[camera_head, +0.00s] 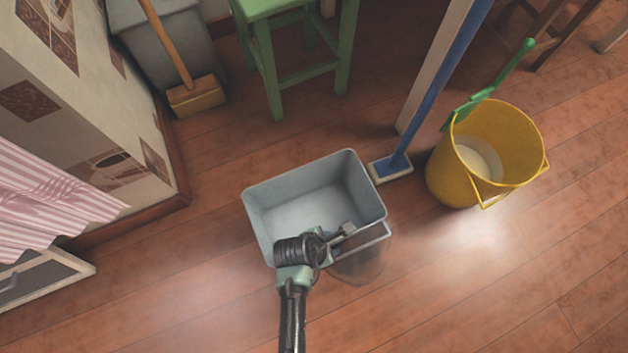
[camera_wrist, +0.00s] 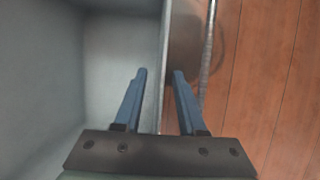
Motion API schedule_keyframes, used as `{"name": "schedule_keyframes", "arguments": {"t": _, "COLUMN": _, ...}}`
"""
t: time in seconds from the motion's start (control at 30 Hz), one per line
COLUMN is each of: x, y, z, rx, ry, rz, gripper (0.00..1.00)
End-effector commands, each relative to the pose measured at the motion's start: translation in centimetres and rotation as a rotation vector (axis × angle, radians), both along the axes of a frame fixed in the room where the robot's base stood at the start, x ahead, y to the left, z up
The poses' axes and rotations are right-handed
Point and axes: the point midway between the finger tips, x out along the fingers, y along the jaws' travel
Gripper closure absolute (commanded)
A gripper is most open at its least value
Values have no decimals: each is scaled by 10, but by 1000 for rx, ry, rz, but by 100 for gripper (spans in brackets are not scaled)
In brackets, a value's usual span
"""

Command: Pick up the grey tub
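The grey tub (camera_head: 310,205) is an open, empty rectangular bin standing on the wooden floor in the middle of the head view. A thin bar handle (camera_head: 372,243) sticks out along its near side. My gripper (camera_head: 345,232) is over the tub's near wall, pointing down. In the wrist view my gripper (camera_wrist: 159,74) has its two blue fingers apart, with the tub's wall (camera_wrist: 163,60) running between them. The left finger is on the inner side and the right finger on the outer side. Gaps show beside the wall, so the fingers do not appear to grip it. The handle bar (camera_wrist: 209,50) lies right of the fingers.
A yellow bucket (camera_head: 448,180) with a green brush stands to the right. A blue-handled mop or broom (camera_head: 405,150) stands close to the tub's right corner. A green stool (camera_head: 265,60), a wooden broom (camera_head: 196,96) and a tiled counter (camera_head: 110,120) are behind and left. The near floor is clear.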

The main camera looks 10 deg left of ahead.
Motion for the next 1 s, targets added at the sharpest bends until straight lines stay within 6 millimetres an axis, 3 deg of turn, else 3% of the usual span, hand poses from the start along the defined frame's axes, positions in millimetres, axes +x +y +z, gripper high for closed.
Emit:
{"name": "schedule_keyframes", "arguments": {"t": 0.03, "x": 2, "y": -1, "z": -8, "rx": 0, "ry": 0, "rz": -1, "gripper": 60}}
{"name": "schedule_keyframes", "arguments": {"t": 0.3, "x": 3, "y": -2, "z": -7, "rx": 0, "ry": -1, "rz": 0, "gripper": 60}}
{"name": "schedule_keyframes", "arguments": {"t": 0.53, "x": 3, "y": -2, "z": -7, "rx": 0, "ry": -1, "rz": 0, "gripper": 100}}
{"name": "schedule_keyframes", "arguments": {"t": 1.0, "x": 3, "y": -2, "z": -7, "rx": 0, "ry": -1, "rz": 1, "gripper": 100}}
